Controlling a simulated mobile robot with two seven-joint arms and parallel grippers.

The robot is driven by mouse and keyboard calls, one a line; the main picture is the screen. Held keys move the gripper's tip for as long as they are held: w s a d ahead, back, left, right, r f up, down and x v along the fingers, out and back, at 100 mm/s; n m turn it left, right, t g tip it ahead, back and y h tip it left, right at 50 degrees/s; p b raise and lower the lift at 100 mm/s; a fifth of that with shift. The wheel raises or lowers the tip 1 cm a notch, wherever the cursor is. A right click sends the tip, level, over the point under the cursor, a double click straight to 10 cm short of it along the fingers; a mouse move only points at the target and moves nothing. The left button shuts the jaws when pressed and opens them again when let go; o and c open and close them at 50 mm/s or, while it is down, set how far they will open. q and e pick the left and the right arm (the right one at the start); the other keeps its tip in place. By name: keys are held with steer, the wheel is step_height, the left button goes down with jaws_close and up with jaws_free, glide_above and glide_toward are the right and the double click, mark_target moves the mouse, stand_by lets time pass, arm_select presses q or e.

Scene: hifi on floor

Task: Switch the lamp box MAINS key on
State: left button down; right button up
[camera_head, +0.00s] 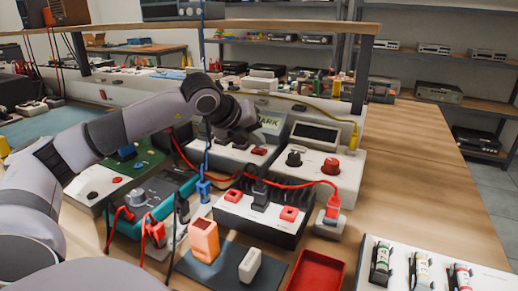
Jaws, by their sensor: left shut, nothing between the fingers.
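My left gripper (250,138) is shut and empty. Its arm reaches in from the left, and the gripper hangs over a pale box (218,154) at the back of the bench. A red key (260,151) shows on that box just below the gripper. A panel with letters ending in "ARK" (272,124) stands behind, partly hidden by the gripper. I cannot read which box is the lamp box or which key is marked MAINS. I cannot tell whether the gripper touches anything. My right gripper is not in view.
A black-sided box with red keys (240,208) stands in front, with red and blue cables around it. A white box with a red knob (330,167) is to the right. A red tray (316,272) and orange block (204,240) lie nearer.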

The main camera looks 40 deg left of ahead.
mark_target(255, 151)
arm_select(q)
steer(key=shift+r, duration=0.2)
step_height(255, 151, up, 6)
steer(key=p, duration=0.4)
stand_by(0.8)
